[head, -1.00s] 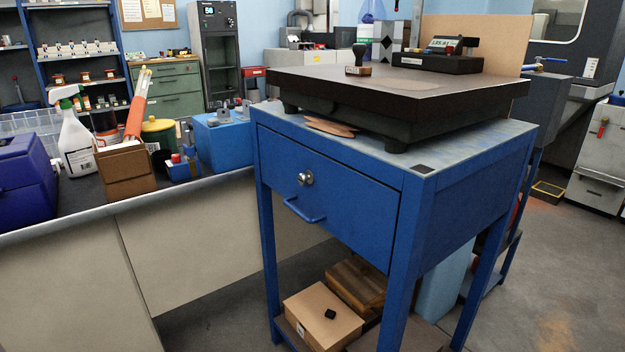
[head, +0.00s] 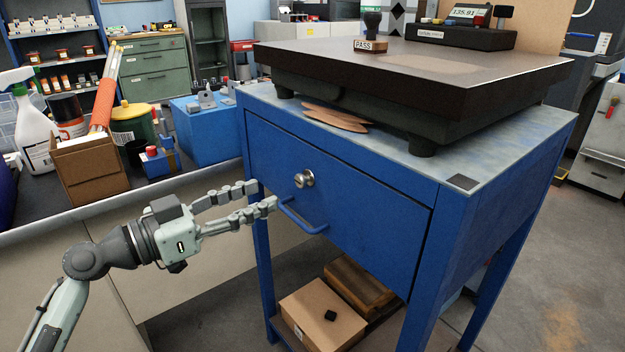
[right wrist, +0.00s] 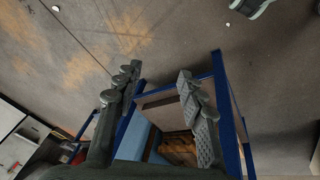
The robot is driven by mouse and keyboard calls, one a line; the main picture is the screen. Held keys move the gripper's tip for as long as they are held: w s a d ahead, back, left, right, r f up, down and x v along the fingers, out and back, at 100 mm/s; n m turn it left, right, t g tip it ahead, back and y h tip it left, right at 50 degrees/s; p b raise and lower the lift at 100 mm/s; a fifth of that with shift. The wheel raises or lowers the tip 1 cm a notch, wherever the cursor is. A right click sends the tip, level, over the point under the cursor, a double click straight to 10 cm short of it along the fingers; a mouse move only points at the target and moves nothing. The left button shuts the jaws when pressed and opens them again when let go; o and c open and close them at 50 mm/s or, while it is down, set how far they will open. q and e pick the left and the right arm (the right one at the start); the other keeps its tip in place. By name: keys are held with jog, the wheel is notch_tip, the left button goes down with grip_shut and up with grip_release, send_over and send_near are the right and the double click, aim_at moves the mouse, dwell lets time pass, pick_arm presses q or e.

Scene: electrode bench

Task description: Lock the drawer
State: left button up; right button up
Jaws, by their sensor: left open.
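The blue drawer (head: 350,215) looks closed, its front flush in the blue stand (head: 447,240). A round silver lock (head: 304,179) with a piece sticking out of it sits on the upper part of the drawer front. A blue bar handle (head: 302,216) is below it. My left gripper (head: 265,195) is open and empty, its fingers pointing right, just left of the lock and handle. In the picture its fingertips overlap the stand's left edge; contact is unclear. My right gripper (right wrist: 158,76) shows in the right wrist view with its fingers apart and nothing between them.
A dark surface plate (head: 420,75) rests on the stand, with a PASS stamp (head: 371,46) on it. A cardboard box (head: 318,315) lies on the lower shelf. The left bench (head: 120,205) holds a spray bottle (head: 36,140) and a brown holder (head: 90,168).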

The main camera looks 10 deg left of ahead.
aim_at(298, 181)
pick_arm(q)
jog(key=p+x, duration=0.2)
jog(key=x, duration=0.4)
jog(key=shift+r, duration=0.1)
jog(key=shift+w+d, duration=0.4)
jog(key=shift+w, duration=0.1)
pick_arm(e)
notch_tip(298, 181, down, 6)
jog(key=shift+s+a+r, duration=0.1)
jog(key=shift+s+a, duration=0.05)
pick_arm(q)
grip_shut()
